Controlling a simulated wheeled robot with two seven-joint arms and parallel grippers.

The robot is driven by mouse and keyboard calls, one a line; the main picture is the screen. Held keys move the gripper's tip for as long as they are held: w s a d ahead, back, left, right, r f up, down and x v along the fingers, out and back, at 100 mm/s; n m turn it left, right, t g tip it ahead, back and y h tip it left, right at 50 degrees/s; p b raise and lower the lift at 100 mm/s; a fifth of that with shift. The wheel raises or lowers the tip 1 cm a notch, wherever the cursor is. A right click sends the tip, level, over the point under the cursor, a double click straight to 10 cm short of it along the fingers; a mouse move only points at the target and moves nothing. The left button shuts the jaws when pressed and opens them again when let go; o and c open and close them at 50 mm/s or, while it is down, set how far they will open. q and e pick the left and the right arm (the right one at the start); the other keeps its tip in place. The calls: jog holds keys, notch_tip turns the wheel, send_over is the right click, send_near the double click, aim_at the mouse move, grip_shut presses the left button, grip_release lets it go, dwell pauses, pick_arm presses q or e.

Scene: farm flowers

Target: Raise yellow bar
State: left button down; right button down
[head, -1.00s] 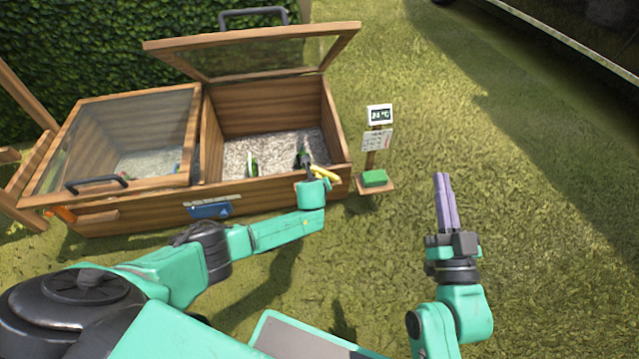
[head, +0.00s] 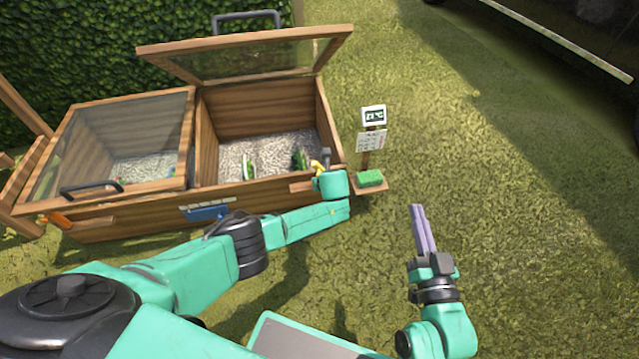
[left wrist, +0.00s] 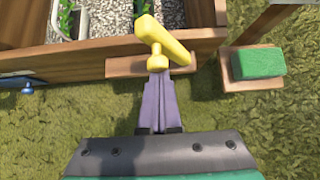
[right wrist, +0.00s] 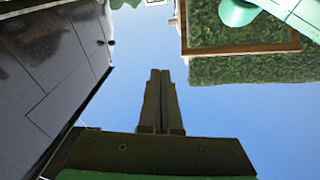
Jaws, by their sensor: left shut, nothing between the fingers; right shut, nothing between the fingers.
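The yellow bar (head: 318,167) is at the front right of the open wooden frame box, partly hidden by my left wrist. In the left wrist view the yellow bar (left wrist: 168,42) slants over a small wooden ledge, with a short knobbed piece pointing toward my gripper. My left gripper (left wrist: 157,82) is shut and empty, its purple fingertips right at the knobbed end; I cannot tell whether they touch. In the head view its fingers are mostly hidden. My right gripper (head: 419,208) is shut and empty over the grass; its closed fingers also show in the right wrist view (right wrist: 159,75).
The open box (head: 250,195) holds gravel and plants under a raised glazed lid (head: 250,58). The left lid (head: 120,130) is down. A sign post (head: 374,115) with a green block (head: 370,178) at its base stands right of the box. Grass on the right is clear.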

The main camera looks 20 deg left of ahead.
pick_arm(q)
jog(key=shift+w+d+r+m+g+y+b, duration=0.2)
jog(key=shift+w+d+r+y+b, duration=0.1)
jog(key=shift+d+b, duration=0.2)
jog(key=shift+w+d+r+m+g+y+b, duration=0.1)
jog(key=shift+w+d+r+g+y+b, duration=0.1)
jog(key=shift+w+d+b, duration=0.25)
pick_arm(e)
jog(key=d+r+n+t+y, duration=0.2)
jog(key=r+t, duration=0.5)
jog(key=r, duration=1.6)
jog(key=shift+d+r+t+y, duration=0.35)
jog(key=shift+d+y, duration=0.15)
jog(key=shift+y, duration=0.1)
pick_arm(q)
jog(key=shift+s, duration=0.15)
